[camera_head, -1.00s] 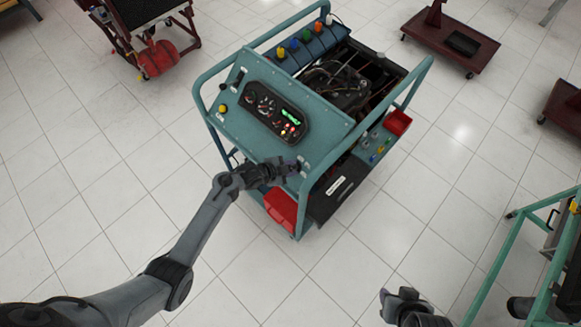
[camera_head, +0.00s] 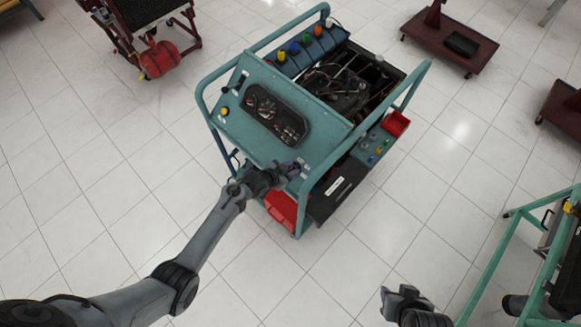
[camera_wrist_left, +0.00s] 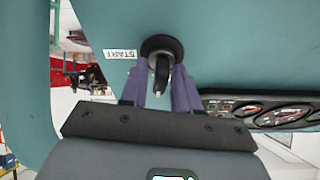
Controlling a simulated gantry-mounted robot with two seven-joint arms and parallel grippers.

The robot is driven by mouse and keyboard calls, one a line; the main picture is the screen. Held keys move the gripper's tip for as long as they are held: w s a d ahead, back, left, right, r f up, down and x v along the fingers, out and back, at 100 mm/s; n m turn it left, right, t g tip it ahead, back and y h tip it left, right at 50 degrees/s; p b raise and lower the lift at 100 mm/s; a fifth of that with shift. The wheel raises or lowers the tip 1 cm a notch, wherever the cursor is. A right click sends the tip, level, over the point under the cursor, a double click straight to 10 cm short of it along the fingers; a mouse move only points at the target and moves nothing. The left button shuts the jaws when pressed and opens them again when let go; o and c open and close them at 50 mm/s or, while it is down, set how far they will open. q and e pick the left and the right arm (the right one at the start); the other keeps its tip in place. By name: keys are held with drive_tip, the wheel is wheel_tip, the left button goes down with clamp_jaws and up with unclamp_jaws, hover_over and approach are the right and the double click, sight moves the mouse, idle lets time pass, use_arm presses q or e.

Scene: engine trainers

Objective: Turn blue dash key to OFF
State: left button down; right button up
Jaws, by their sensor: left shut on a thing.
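The teal-blue engine trainer (camera_head: 243,137) stands in the middle of the head view, with a black gauge panel (camera_head: 273,114) on its sloped dash. My left gripper (camera_head: 289,169) is at the dash's lower right corner. In the left wrist view, its purple fingers (camera_wrist_left: 161,88) are shut on the dark key (camera_wrist_left: 161,75) in a round black switch (camera_wrist_left: 161,46). A START label (camera_wrist_left: 119,54), upside down in this view, is beside the switch. The key is hidden in the head view. My right gripper (camera_head: 398,297) is at the bottom right, away from the trainer; its jaw opening is unclear.
The trainer's teal tube frame (camera_head: 333,149) rises close to my left gripper. A red tray (camera_head: 282,208) is below it. A second teal frame (camera_head: 487,278) stands at the right, and a dark red cart (camera_head: 450,45) at the back. The tiled floor between is clear.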

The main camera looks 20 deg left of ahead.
use_arm(q)
drive_tip(key=shift+r+n+y+p, duration=0.1)
drive_tip(key=shift+n+y+p, duration=0.25)
drive_tip(key=shift+n, duration=0.75)
drive_tip(key=c, duration=1.2)
unclamp_jaws()
drive_tip(key=shift+o, duration=0.2)
drive_tip(key=p+v, duration=0.1)
drive_tip(key=v, duration=0.9)
drive_tip(key=shift+s+a, duration=0.15)
drive_tip(key=shift+s, duration=0.2)
